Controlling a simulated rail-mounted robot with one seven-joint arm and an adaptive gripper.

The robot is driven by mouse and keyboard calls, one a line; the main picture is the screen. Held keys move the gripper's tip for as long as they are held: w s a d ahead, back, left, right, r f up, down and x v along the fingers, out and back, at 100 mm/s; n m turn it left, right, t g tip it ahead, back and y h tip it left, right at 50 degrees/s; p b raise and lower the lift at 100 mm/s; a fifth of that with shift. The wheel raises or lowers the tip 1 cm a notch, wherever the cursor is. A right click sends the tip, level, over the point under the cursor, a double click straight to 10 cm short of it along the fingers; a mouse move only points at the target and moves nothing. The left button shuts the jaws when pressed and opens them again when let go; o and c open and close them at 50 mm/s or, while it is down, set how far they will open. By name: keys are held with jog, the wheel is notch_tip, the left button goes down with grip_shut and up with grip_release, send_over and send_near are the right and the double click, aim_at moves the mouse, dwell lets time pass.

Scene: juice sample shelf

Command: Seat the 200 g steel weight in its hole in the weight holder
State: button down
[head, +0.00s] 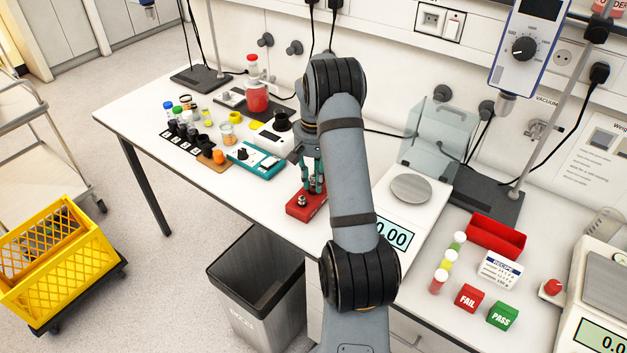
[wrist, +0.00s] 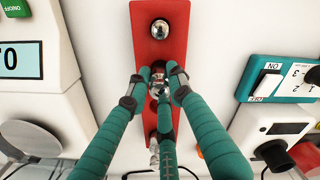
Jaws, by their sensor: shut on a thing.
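The red weight holder (head: 298,211) lies on the white bench, left of the balance. It also shows in the wrist view (wrist: 160,52), running up the picture. A steel weight (wrist: 159,28) with a round shiny knob sits in one end of the holder. My gripper (head: 314,187) points down over the holder. In the wrist view its green fingers (wrist: 158,82) are closed around another steel weight (wrist: 159,90) over the middle of the holder. The fingers hide its lower part, so I cannot tell whether it is in a hole or above one.
A balance with a round pan (head: 411,188) stands right of the holder. A teal device (head: 256,160) stands to the left, with small bottles beyond it. A grey bin (head: 258,285) stands below the front edge. A red tray (head: 495,236) lies farther right.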

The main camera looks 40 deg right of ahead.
aim_at(314, 176)
jog(key=shift+a+f+b, duration=0.1)
jog(key=shift+f+b, duration=0.65)
jog(key=shift+f, duration=0.1)
jog(key=shift+r, duration=0.2)
jog(key=shift+r+p, duration=0.7)
jog(key=shift+p, duration=0.05)
jog(key=c, duration=1.5)
grip_release()
jog(key=shift+o, duration=0.2)
notch_tip(314, 176, up, 12)
